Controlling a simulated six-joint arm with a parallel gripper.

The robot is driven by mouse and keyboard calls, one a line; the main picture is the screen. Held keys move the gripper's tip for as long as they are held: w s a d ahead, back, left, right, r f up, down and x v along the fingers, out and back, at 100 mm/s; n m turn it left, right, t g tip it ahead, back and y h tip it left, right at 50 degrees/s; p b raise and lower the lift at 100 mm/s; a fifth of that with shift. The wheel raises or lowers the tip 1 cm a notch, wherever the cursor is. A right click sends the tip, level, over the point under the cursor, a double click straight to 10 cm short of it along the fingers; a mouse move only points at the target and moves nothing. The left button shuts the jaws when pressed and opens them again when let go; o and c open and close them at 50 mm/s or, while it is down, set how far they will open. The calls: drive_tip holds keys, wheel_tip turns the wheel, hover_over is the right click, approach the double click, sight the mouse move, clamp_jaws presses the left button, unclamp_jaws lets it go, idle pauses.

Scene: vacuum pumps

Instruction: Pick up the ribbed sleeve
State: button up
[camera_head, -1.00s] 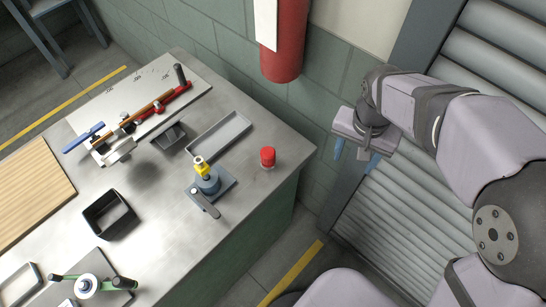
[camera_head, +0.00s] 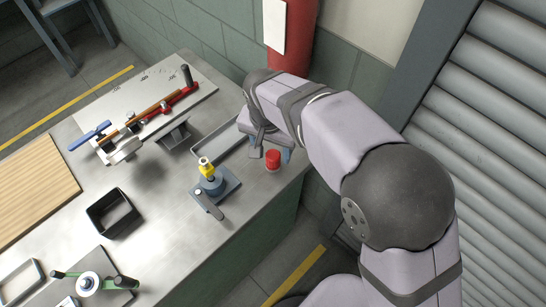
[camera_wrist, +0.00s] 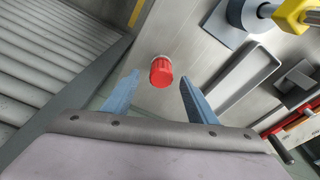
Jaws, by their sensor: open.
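A short red cylinder with ribbed sides (camera_head: 273,160), which looks like the ribbed sleeve, stands on the metal bench near its right edge. In the wrist view the red sleeve (camera_wrist: 161,72) shows ribs around its side and lies between the ends of my two blue fingers. My gripper (camera_head: 270,153) is open and empty, above and close to the sleeve in the head view. In the wrist view my gripper (camera_wrist: 159,78) has a clear gap on both sides of the sleeve. I cannot tell the exact height left above it.
A grey tray (camera_head: 203,150) lies left of the sleeve. A blue-grey fixture with a yellow top (camera_head: 207,172) and a lever stands nearer the front. The bench edge is close on the right.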

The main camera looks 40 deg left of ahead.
sight(273, 155)
drive_tip(key=shift+w+a+f+p, duration=0.15)
drive_tip(key=shift+f+p, duration=0.3)
drive_tip(key=shift+f, duration=0.4)
drive_tip(key=shift+w+a+f+p, duration=0.1)
drive_tip(key=shift+f+p, duration=0.35)
drive_tip(key=shift+f, duration=0.4)
drive_tip(key=shift+w+a+f+p, duration=0.15)
drive_tip(key=shift+f+p, duration=0.3)
drive_tip(key=shift+f, duration=0.4)
drive_tip(key=shift+d, duration=0.15)
drive_tip(key=shift+c, duration=0.6)
drive_tip(key=c, duration=1.1)
